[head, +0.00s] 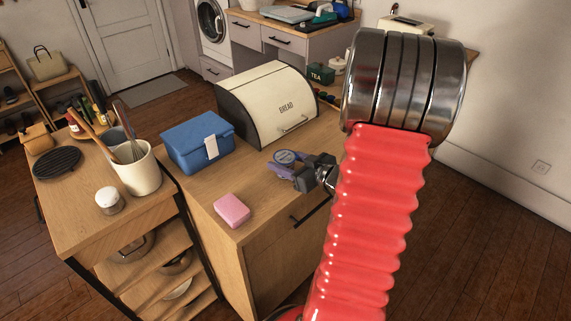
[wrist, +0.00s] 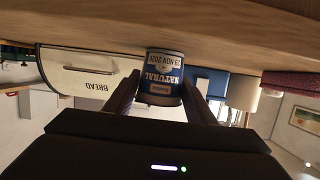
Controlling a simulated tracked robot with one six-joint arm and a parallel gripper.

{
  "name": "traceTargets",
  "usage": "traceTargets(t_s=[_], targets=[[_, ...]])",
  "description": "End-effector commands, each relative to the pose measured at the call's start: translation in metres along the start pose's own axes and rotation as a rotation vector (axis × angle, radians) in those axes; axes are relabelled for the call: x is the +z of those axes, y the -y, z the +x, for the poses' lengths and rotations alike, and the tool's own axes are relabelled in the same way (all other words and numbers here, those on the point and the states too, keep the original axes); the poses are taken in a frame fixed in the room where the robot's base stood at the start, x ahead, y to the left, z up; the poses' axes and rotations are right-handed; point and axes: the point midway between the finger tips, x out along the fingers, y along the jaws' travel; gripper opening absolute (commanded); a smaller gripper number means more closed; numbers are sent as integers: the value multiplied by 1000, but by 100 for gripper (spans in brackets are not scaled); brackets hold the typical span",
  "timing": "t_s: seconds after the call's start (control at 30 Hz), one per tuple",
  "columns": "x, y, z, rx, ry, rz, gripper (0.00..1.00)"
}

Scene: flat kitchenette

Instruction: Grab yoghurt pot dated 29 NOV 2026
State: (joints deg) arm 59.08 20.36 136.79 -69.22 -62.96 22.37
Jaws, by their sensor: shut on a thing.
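The yoghurt pot (wrist: 160,82) has a blue and white label reading "NATURAL" and "29 NOV 2026". It appears upside down in the wrist view, as does the whole scene there. My gripper (wrist: 161,96) is shut on the pot, one finger on each side. In the head view the pot's round lid (head: 287,156) shows at the tip of my gripper (head: 287,167), near the front of the wooden counter and before the bread bin. I cannot tell whether the pot's base touches the counter.
The cream bread bin (head: 270,105) stands behind the pot. A blue lunch box (head: 196,146) is to its left, and a pink sponge (head: 231,210) lies near the counter's front corner. A utensil pot (head: 139,172) stands further left. The counter (head: 245,180) between sponge and pot is clear.

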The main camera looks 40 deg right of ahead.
Motion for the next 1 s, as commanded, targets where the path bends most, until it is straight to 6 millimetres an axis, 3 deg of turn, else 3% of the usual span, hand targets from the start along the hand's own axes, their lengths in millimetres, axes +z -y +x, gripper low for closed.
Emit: traceTargets(t_s=[0.2, 0.57, 0.77, 1.0], targets=[[0, 0, 0, 0, -1, 0, 24], [-3, 0, -1, 0, -1, -2, 24], [-17, 0, -5, 0, -2, -4, 24], [-49, 0, -15, 2, -3, -6, 24]])
